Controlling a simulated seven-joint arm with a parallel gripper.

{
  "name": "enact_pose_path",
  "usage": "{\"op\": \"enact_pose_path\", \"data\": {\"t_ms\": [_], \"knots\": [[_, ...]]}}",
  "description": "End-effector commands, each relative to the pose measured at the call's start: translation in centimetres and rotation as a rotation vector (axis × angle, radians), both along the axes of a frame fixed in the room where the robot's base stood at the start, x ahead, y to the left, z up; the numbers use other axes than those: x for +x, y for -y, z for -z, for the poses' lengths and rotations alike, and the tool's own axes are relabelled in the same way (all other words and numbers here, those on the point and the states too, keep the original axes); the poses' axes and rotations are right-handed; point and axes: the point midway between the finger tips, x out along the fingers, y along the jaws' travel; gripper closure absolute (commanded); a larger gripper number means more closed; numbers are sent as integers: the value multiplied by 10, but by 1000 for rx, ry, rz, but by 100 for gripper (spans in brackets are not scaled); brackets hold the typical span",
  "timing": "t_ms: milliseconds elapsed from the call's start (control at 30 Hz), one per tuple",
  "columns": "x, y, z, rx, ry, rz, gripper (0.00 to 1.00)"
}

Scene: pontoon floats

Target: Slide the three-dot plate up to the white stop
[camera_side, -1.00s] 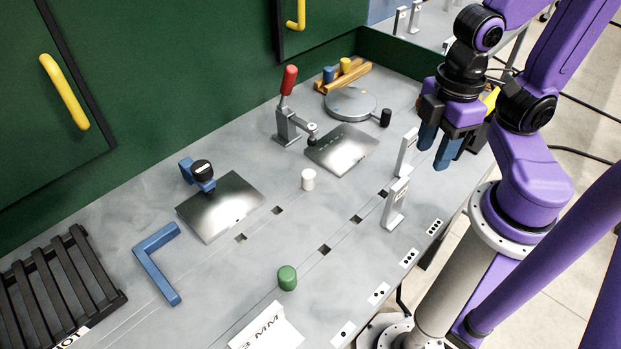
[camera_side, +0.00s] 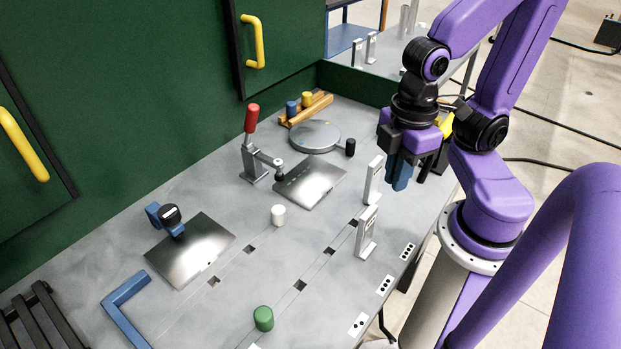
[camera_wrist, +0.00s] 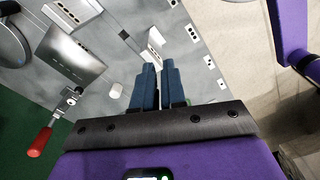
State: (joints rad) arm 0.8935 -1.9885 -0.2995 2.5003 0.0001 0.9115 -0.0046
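A metal plate (camera_side: 311,182) lies flat on the bench by the red-handled clamp. It carries small dots, too small to count, and also shows in the wrist view (camera_wrist: 68,52). A second metal plate (camera_side: 190,250) lies by the blue clamp; I see no dots on it. The white stop (camera_side: 278,215), a short cylinder, stands between the plates, apart from both. My gripper (camera_side: 399,175) is above the bench's right side, away from both plates. Its blue fingers (camera_wrist: 159,68) are together with nothing between them.
The red-handled clamp (camera_side: 252,145) and blue clamp (camera_side: 168,217) stand beside the plates. Two upright grey brackets (camera_side: 367,232) (camera_side: 373,180) stand between my gripper and the white stop. A green cylinder (camera_side: 263,318) is nearer the front. A round disc (camera_side: 315,136) lies behind.

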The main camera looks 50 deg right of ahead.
Motion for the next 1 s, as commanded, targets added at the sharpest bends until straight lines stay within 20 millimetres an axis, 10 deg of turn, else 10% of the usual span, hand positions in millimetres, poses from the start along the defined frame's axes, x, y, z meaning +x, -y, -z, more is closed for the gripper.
{"op": "enact_pose_path", "data": {"t_ms": [467, 1000], "knots": [[112, -33, 41, -102, 34, -147, 100], [235, -29, 136, -192, -25, -401, 100]]}}
